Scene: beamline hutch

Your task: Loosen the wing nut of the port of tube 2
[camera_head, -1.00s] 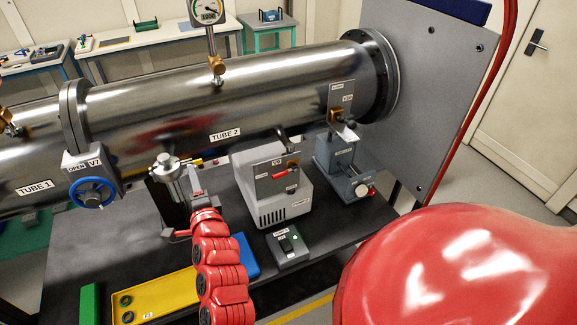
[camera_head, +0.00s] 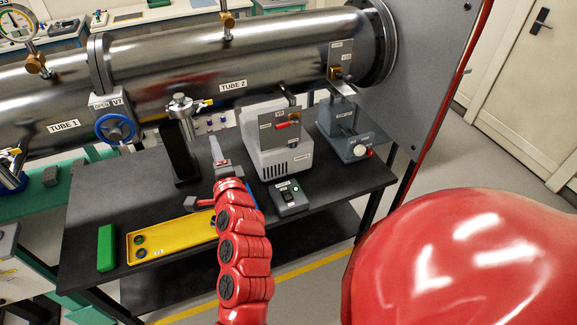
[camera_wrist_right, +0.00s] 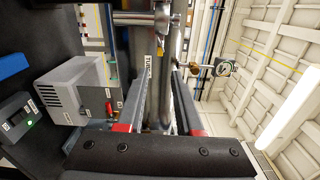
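Tube 2 (camera_head: 270,60) is the long steel cylinder with the "TUBE 2" label, across the top of the head view. A steel fitting with a round cap (camera_head: 181,104), likely its port, stands in front of its lower side. A small yellow part (camera_head: 206,103) shows beside the cap; I cannot tell whether this is the wing nut. My right gripper (camera_head: 216,145) is below and right of the fitting, apart from it in the picture. In the right wrist view its two fingers (camera_wrist_right: 160,80) are spread, with nothing seen held between them. My left gripper is not in view.
A grey box (camera_head: 285,160) with a red-handled valve and a smaller grey-blue device (camera_head: 345,135) stand right of the gripper. A switch box (camera_head: 289,198), a yellow tray (camera_head: 170,241) and a green block (camera_head: 106,247) lie on the dark table. A blue handwheel (camera_head: 115,128) is at left.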

